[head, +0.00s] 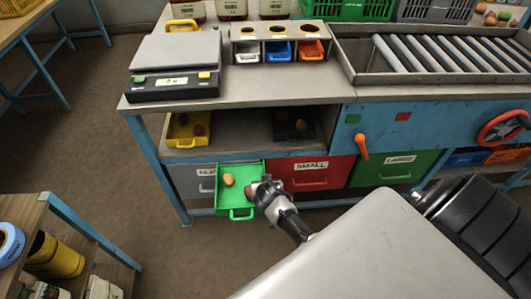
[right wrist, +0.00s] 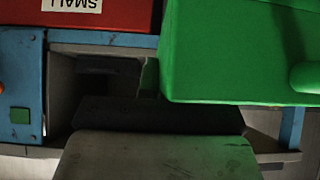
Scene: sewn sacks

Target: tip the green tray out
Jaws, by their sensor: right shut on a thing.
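The green tray (head: 239,213) is in front of the lower part of the bench in the head view, over the grey drawer front. A roundish orange-brown item (head: 228,179) lies in it, and a darker reddish one (head: 248,191) lies near its right side. My right gripper (head: 263,188) is at the tray's right wall and is shut on it. In the right wrist view the tray's green side (right wrist: 235,50) fills the upper right; the fingertips are not clear there. My left gripper is not in view.
A yellow tray (head: 181,143) and a dark tray (head: 308,135) with roundish items stand on the shelf above. A red drawer (head: 325,180) labelled SMALL and a green drawer (head: 395,170) labelled LARGE are to the right. A scale (head: 175,85) stands on the bench.

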